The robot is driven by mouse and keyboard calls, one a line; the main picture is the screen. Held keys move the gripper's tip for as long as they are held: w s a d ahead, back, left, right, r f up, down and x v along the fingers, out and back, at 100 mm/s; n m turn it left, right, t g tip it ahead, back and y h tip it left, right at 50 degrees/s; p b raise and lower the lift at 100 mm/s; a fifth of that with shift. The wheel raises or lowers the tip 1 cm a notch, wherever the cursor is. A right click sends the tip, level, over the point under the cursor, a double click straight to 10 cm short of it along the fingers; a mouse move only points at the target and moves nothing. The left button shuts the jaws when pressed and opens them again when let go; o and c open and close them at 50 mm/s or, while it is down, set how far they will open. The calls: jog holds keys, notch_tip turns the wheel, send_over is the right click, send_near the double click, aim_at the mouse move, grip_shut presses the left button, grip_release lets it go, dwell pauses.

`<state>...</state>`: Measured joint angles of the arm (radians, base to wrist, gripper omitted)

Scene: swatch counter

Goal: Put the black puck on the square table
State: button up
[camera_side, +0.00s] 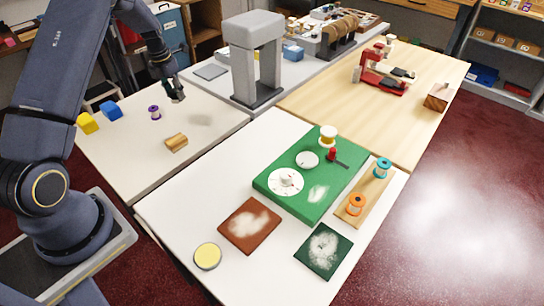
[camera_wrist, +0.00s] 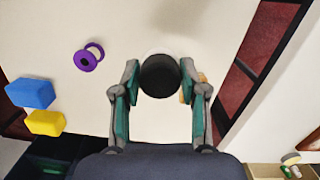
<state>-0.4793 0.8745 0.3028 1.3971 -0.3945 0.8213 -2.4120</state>
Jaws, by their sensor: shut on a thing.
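My gripper (camera_side: 177,93) is above the white table at the left in the side view, its shadow on the tabletop below. In the wrist view my gripper (camera_wrist: 160,80) is shut on the black puck (camera_wrist: 160,74), a dark round piece between the fingertips. The puck is hard to make out against the dark fingers in the side view. The white left tabletop (camera_side: 125,165) carries several small things. A larger white table (camera_side: 170,205) stands in front and a pale wood table (camera_side: 320,105) at the back right. I cannot tell which is the square table.
A purple spool (camera_side: 155,112), blue block (camera_side: 110,111), yellow block (camera_side: 87,123) and wooden block (camera_side: 177,142) lie near my gripper. A tall grey stand (camera_side: 243,60) rises behind. A green board (camera_side: 270,182) with discs covers part of the front table; its left end is bare.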

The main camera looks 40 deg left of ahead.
send_over(193, 111)
jog(key=f, duration=0.4)
jog(key=s+f, duration=0.1)
jog(key=f, duration=0.2)
jog(key=shift+d, duration=0.2)
jog(key=shift+w+a+f, duration=0.1)
jog(key=shift+w+f, duration=0.05)
jog(key=shift+f, duration=0.7)
jog(key=shift+w+f, duration=0.1)
jog(key=shift+f, duration=0.7)
jog(key=o, duration=1)
jog(key=shift+f, duration=0.15)
jog(key=shift+o, duration=0.2)
